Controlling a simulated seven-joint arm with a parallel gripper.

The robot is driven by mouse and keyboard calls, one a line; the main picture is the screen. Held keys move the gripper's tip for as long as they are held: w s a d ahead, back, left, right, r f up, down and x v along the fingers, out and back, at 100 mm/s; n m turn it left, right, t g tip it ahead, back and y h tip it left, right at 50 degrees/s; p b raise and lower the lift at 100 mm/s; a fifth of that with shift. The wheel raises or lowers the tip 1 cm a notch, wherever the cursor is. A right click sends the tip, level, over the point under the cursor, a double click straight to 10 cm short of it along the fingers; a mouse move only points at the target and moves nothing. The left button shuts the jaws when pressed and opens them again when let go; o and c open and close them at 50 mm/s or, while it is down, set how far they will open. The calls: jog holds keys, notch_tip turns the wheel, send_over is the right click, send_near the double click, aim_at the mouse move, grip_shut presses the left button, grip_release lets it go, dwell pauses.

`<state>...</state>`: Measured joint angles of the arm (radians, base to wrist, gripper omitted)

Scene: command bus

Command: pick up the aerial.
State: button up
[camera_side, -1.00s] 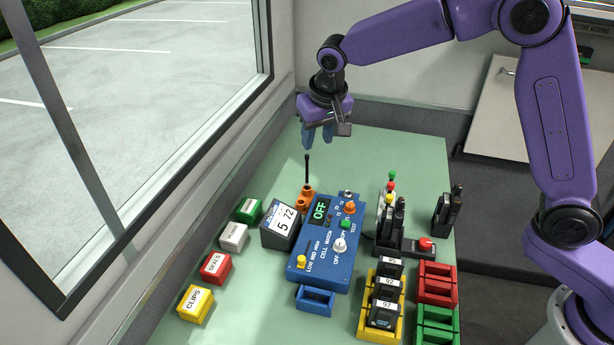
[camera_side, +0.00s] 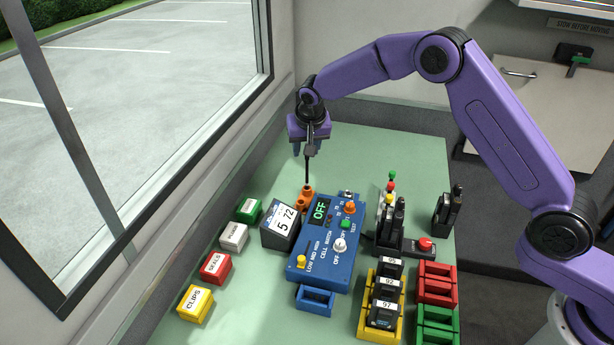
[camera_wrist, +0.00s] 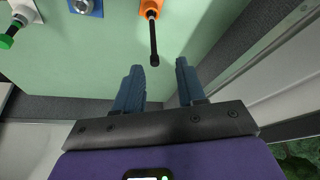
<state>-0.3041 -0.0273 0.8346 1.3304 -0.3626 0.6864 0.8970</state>
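The aerial (camera_side: 307,171) is a thin black rod standing upright in an orange holder (camera_side: 305,198) at the back left of the blue tester. In the wrist view the aerial (camera_wrist: 153,38) points toward my gripper, with its dark tip ahead of the gap between the fingers. My gripper (camera_wrist: 158,82) is open, with two blue fingers apart and nothing between them. In the side view my gripper (camera_side: 309,148) is above and just behind the aerial; its fingers partly overlap the aerial's top there. I cannot tell contact in that view.
The blue tester (camera_side: 335,235) reads OFF; a numbered display box (camera_side: 281,226) stands left of it. A rack with coloured knobs (camera_side: 391,215) and radio (camera_side: 448,208) stand right. Label boxes (camera_side: 233,236) line the left. The green table behind the holder is clear.

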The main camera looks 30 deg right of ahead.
aim_at(307, 160)
jog(key=shift+d+x, duration=0.2)
jog(key=shift+x, duration=1.95)
jog(key=shift+d+x, duration=0.2)
jog(key=shift+x, duration=2)
jog(key=shift+s, duration=0.2)
grip_shut()
